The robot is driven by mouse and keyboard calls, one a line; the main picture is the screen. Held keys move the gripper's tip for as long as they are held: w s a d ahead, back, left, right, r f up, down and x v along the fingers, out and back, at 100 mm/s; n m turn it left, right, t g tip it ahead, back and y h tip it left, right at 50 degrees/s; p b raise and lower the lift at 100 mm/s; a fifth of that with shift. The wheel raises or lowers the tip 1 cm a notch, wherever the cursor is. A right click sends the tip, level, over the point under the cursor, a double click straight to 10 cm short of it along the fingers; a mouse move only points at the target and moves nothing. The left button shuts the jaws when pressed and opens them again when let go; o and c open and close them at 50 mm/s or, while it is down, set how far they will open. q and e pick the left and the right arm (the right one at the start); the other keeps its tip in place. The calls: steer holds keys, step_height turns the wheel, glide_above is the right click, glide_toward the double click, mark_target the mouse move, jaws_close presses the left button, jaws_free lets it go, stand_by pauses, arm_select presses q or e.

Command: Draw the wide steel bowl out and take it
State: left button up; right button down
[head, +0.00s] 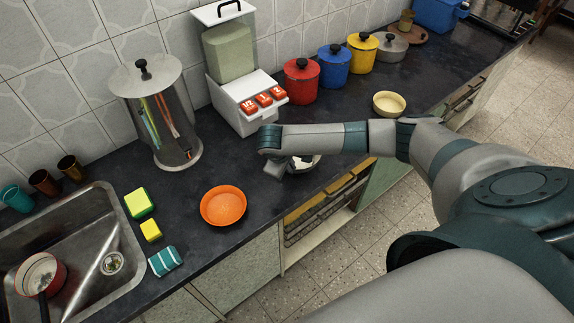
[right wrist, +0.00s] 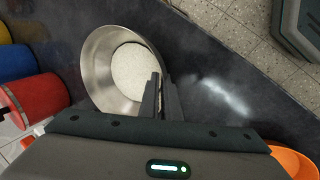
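The wide steel bowl (right wrist: 97,72) stands on the dark counter with a white, grainy filling inside. In the head view the bowl (head: 314,162) is mostly hidden behind my right arm and gripper. My right gripper (right wrist: 162,88) is at the bowl's rim, one finger inside the wall and one outside. The fingers are close together with the rim between them, so it looks shut on the bowl. In the head view this gripper (head: 279,167) points down at the bowl's near left side. My left gripper is in neither view.
An orange bowl (head: 223,206) lies to the left. A white dispenser (head: 240,105) and red (head: 300,82), blue (head: 334,66) and yellow (head: 362,53) pots line the wall behind. A cream bowl (head: 389,104) stands to the right. The counter's front edge is close by.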

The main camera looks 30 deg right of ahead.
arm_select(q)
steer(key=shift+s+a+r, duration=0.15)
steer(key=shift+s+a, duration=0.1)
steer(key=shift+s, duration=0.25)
arm_select(e)
steer(key=shift+s, duration=0.55)
steer(key=c, duration=1.9)
jaws_free()
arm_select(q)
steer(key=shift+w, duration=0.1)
arm_select(e)
steer(key=shift+w+d+f, duration=0.1)
steer(key=shift+r, duration=0.2)
